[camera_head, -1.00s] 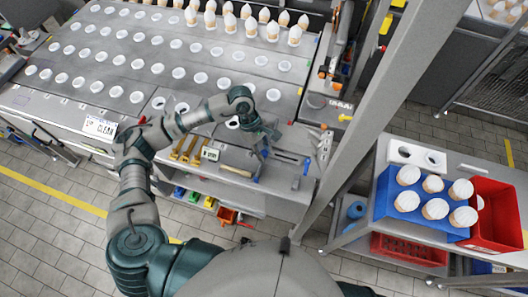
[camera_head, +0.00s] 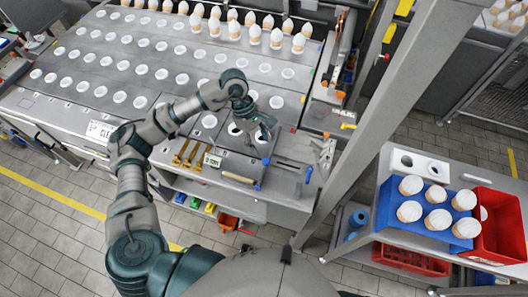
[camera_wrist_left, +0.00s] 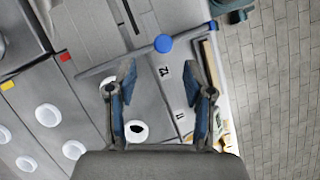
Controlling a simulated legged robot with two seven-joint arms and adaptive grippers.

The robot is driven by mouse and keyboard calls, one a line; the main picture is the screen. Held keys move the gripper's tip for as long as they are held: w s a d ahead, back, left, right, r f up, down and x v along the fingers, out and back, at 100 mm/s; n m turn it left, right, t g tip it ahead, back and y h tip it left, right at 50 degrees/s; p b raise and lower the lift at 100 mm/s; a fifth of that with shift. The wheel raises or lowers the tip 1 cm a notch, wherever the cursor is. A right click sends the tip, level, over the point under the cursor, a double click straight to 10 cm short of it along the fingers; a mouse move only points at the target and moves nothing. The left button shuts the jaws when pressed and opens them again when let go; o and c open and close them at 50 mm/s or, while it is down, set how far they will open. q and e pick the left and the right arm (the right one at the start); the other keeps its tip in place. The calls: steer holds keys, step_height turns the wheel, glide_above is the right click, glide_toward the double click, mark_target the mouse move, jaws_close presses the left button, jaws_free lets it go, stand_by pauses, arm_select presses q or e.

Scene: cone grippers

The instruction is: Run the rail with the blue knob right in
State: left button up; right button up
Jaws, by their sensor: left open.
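The blue knob (camera_wrist_left: 163,43) shows large in the left wrist view, on a thin grey rail (camera_wrist_left: 188,35) crossing the grey worktop. In the head view a small blue knob (camera_head: 309,174) is at the right of the front worktop, beside dark slots. Another small blue spot (camera_head: 266,162) lies nearer the gripper; I cannot tell which of the two the wrist view shows. My left gripper (camera_head: 265,131) is above the worktop, left of these. In the left wrist view its two blue-grey fingers (camera_wrist_left: 160,72) are apart, with nothing between them, short of the knob. My right gripper is not in view.
The large worktop (camera_head: 150,75) has rows of white cups, and cones stand at its back. A grey post (camera_head: 375,120) rises to the right. A side table holds a blue tray (camera_head: 390,222) of cones and a red bin (camera_head: 505,245).

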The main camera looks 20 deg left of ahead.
arm_select(q)
steer(key=shift+v, duration=2.35)
steer(key=shift+a+f, duration=0.1)
steer(key=shift+f, duration=0.05)
